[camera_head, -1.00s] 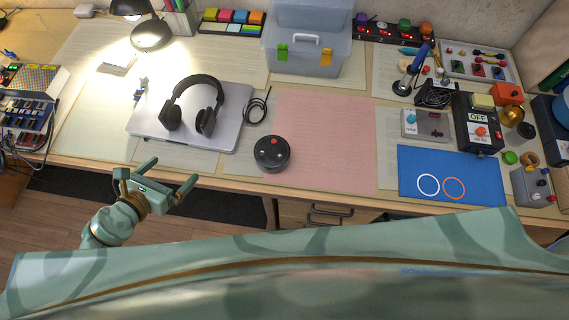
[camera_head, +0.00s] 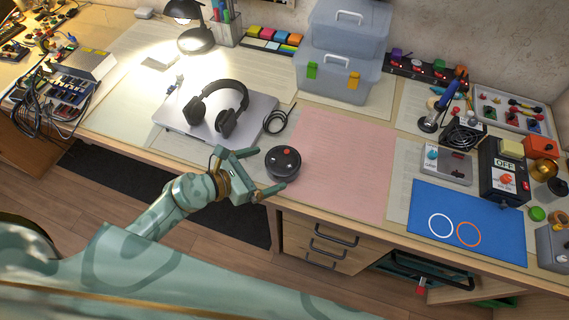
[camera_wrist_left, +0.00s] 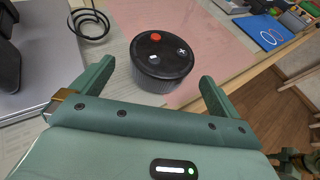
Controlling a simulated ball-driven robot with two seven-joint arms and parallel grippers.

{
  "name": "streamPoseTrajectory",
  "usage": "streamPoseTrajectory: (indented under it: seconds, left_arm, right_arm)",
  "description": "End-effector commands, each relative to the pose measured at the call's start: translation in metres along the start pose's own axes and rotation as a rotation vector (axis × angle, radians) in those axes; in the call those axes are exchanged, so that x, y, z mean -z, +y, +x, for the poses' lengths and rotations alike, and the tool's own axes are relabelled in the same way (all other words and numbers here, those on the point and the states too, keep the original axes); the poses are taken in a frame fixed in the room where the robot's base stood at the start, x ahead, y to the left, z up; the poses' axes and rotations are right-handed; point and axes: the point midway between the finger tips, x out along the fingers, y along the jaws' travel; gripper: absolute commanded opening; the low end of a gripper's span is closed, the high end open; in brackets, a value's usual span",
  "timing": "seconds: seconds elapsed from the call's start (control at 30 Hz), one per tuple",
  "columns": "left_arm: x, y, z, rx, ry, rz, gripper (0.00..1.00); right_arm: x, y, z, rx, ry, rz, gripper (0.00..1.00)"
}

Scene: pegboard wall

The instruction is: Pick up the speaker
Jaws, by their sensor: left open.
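The speaker (camera_head: 283,162) is a small round dark puck with an orange button and light marks on its top. It stands upright near the table's front edge, at the left side of the pink mat. It also shows in the left wrist view (camera_wrist_left: 161,62), just ahead of the fingers. My left gripper (camera_head: 261,171) is open, with its two fingers spread at the near side of the speaker. In the left wrist view the gap between the fingers (camera_wrist_left: 152,88) is empty and faces the speaker. My right gripper is not in view.
A laptop (camera_head: 258,108) with black headphones (camera_head: 218,106) on it lies left of the speaker, and a coiled black cable (camera_head: 279,121) lies behind it. The pink mat (camera_head: 345,165) to the right is clear. A blue mat (camera_head: 468,220) lies further right.

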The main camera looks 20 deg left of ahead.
Motion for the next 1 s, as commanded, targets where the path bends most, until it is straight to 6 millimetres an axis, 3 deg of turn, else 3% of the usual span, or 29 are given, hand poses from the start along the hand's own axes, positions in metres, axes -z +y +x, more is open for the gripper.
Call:
streamPoseTrajectory:
  seconds: [0.47, 0.73, 0.77, 0.93, 1.0]
  left_arm:
    - [-0.001, -0.002, 0.06, 0.0, 0.0, -0.002, 1.0]
    - [-0.002, -0.003, 0.064, 0.0, 0.001, 0.001, 1.0]
    - [-0.002, -0.003, 0.064, 0.0, 0.001, 0.001, 0.97]
    - [-0.002, -0.003, 0.064, 0.0, 0.001, 0.0, 0.5]
    - [-0.003, -0.002, 0.064, 0.0, 0.0, 0.001, 0.5]
  right_arm:
    - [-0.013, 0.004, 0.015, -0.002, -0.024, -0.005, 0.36]
    - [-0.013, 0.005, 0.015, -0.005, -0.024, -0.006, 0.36]
    - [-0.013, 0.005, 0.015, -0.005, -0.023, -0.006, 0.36]
    - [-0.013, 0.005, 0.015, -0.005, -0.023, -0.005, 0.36]
    - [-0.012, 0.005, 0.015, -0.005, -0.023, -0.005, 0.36]
